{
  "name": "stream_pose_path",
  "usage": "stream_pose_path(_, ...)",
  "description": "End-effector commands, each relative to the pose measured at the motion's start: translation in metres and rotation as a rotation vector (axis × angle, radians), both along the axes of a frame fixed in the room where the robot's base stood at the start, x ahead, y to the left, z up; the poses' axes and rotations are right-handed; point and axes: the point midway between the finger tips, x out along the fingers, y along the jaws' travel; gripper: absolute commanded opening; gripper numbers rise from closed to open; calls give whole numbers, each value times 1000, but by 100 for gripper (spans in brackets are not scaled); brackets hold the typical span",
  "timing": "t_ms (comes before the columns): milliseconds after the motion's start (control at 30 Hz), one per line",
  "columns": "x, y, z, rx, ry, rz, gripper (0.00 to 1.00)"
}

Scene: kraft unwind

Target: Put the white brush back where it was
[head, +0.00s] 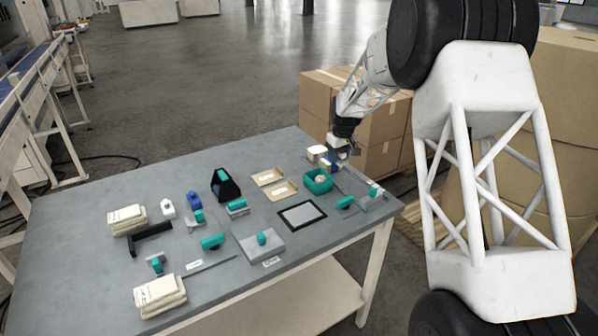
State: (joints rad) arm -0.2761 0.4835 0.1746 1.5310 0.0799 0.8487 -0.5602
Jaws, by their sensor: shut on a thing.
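My gripper (338,158) is at the far right corner of the grey table, low over the tabletop and just behind a teal bin (318,185). It is shut on a small pale block-like thing (317,152), which looks like the white brush and sticks out to the left of the fingers. Blue parts show at the fingertips; at this size I cannot tell whether they belong to the gripper or to another thing. I cannot tell whether the brush touches the table.
The teal bin holds a round cream thing. Cardboard trays (280,192), a dark-framed pad (302,215), teal-handled tools (212,242), a black holder (225,184) and cloth stacks (160,294) cover the table (90,200). Cardboard boxes (380,150) stand behind the right edge.

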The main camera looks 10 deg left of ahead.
Motion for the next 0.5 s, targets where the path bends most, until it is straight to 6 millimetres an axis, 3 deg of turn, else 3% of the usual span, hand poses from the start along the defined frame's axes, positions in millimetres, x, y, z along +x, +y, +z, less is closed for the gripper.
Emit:
stream_pose_path(100,13,32,1,0,0,4,16)
stream_pose_path(500,43,128,7,-1,-1,2,16)
